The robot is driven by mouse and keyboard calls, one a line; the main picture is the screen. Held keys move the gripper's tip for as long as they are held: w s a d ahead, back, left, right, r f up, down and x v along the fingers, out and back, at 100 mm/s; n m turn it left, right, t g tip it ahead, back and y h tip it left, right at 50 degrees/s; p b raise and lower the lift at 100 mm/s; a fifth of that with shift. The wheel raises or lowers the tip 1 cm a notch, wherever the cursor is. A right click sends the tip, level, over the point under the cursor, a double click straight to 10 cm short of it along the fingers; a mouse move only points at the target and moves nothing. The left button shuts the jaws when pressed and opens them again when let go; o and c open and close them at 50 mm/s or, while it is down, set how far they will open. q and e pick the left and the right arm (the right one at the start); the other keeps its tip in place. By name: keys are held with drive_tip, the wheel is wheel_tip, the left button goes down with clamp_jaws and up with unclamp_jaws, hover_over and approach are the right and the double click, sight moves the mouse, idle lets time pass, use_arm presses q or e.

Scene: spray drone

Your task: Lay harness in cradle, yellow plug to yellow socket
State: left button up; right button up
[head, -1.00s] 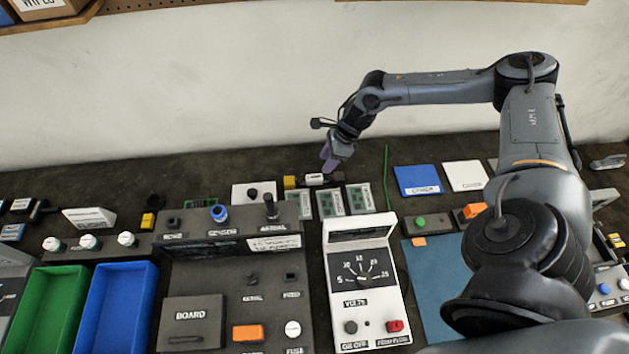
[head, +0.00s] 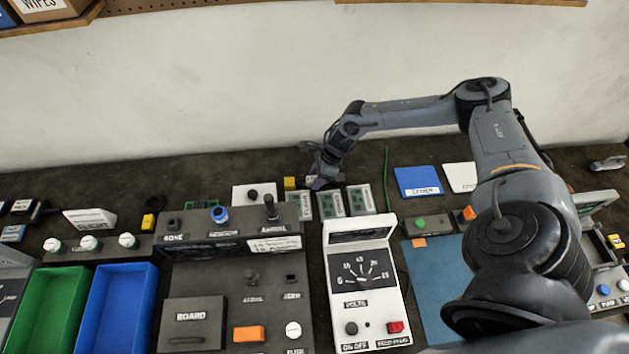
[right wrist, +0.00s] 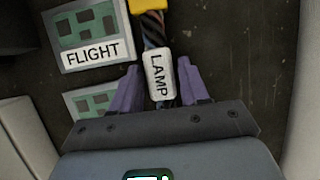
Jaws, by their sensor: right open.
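The harness shows in the right wrist view as a twisted dark, multicoloured cable with a white LAMP tag (right wrist: 160,76) and a yellow plug (right wrist: 148,5) at the top edge. In the head view the yellow plug (head: 290,183) lies at the back of the bench, left of my right gripper (head: 318,182). My right gripper (right wrist: 158,82) is open, its two purple fingers on either side of the LAMP tag. Whether they touch it I cannot tell. A yellow and black piece (head: 148,220) sits farther left; I cannot tell if it is the yellow socket. I cannot make out the cradle.
Green circuit cards (head: 331,204) lie close by; one beside the harness reads FLIGHT (right wrist: 91,32). A white meter (head: 362,285) and a dark console (head: 228,285) stand in front. Blue (head: 117,310) and green (head: 48,310) bins are at left. A blue mat (head: 435,285) lies right.

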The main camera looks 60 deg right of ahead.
drive_tip(key=shift+c, duration=0.2)
clamp_jaws()
drive_tip(key=shift+r, duration=0.15)
